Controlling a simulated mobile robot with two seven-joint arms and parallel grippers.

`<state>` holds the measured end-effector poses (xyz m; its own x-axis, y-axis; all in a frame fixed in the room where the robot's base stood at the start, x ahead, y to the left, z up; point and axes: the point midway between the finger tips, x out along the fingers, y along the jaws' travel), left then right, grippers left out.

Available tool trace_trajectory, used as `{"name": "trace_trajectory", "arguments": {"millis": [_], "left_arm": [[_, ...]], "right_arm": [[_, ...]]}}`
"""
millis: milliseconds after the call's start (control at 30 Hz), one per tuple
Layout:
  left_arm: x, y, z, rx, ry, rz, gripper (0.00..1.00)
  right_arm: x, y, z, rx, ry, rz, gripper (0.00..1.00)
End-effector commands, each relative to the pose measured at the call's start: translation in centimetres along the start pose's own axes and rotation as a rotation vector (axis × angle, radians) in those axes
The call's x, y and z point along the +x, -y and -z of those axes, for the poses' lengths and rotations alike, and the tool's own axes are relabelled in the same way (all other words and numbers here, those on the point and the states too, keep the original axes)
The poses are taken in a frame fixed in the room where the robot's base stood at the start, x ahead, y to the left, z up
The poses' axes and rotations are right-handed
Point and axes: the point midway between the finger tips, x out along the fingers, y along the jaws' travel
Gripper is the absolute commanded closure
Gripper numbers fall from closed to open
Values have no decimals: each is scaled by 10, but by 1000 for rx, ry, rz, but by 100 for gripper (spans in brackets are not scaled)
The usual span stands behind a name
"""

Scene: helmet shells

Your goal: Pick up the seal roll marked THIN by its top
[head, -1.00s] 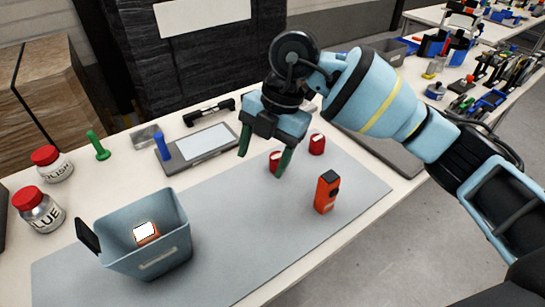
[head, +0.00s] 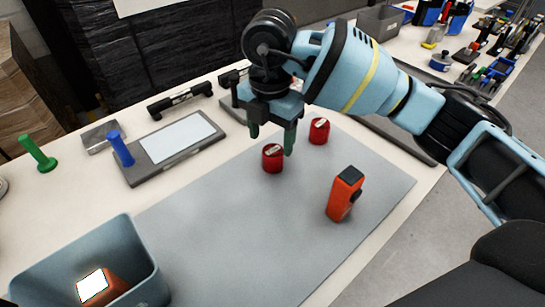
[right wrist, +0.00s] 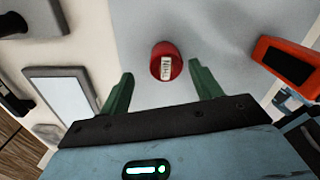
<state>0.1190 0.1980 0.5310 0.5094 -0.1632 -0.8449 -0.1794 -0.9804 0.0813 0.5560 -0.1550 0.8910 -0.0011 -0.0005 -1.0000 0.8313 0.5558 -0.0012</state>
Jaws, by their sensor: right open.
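The seal roll marked THIN (right wrist: 165,62) is a short red cylinder with a white label on top. The word reads upside down in the right wrist view. It appears to be the nearer red roll (head: 272,158) in the head view, upright on the grey mat (head: 225,235). My right gripper (head: 271,145) is open and empty, pointing down over this roll. Its green fingers lie to either side of the roll in both views; I cannot tell the exact height gap. A second red roll (head: 319,131) stands behind and to the right, its label unreadable. My left gripper is not in view.
An orange block-shaped device (head: 345,194) stands on the mat to the right. A blue-grey bin (head: 140,250) holding an orange item is at lower left. A grey tablet-like board (head: 190,150), blue peg (head: 120,148) and green peg (head: 38,154) are left. The middle of the mat is clear.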

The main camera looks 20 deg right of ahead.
Motion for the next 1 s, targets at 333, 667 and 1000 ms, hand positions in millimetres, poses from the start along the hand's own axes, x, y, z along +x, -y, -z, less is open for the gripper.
{"name": "trace_trajectory", "arguments": {"millis": [333,667,1000], "left_arm": [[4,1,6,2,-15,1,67],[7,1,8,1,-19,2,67],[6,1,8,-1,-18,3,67]], "right_arm": [[19,5,2,0,0,2,36],[53,8,3,-1,-1,0,36],[52,8,3,0,0,-1,58]]}}
